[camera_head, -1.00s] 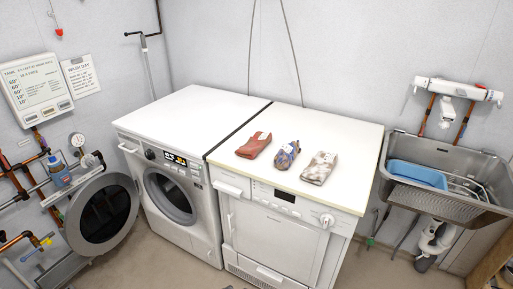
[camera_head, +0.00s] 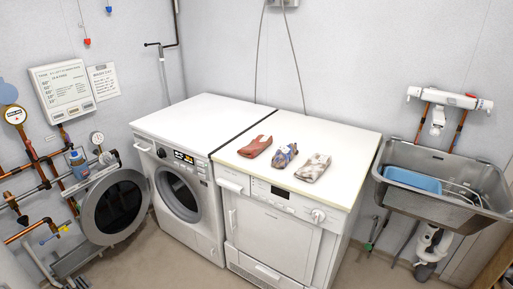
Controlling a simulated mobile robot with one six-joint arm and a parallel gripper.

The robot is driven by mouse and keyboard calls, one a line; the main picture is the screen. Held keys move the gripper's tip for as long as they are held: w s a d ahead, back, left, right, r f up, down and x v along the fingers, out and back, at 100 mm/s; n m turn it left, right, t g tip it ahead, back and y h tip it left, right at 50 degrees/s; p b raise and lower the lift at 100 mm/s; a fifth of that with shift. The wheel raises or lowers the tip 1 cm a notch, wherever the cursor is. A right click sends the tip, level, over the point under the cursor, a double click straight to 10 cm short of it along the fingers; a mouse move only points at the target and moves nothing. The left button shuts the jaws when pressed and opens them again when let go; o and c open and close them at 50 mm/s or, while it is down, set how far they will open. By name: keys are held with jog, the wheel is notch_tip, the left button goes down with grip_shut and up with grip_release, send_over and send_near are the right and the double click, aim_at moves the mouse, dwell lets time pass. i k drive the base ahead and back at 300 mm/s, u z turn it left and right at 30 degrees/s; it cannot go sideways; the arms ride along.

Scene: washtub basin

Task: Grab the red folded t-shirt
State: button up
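The red folded t-shirt (camera_head: 255,146) lies flat on the white top of the right-hand machine (camera_head: 335,142), near its left edge. A blue patterned folded cloth (camera_head: 283,155) lies just to its right. A pale, grey-brown patterned folded cloth (camera_head: 313,167) lies further right. The three lie in a row, a little apart. My gripper is not in view.
A white washing machine (camera_head: 195,112) stands left of the right-hand machine. An open round door (camera_head: 115,207) and pipes are at the left. A metal sink (camera_head: 440,165) with a blue basin (camera_head: 412,178) is at the right. Bare floor shows in front.

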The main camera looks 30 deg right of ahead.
aim_at(258, 145)
jog(key=u, duration=1.15)
jog(key=i, duration=0.4)
jog(key=z, duration=0.15)
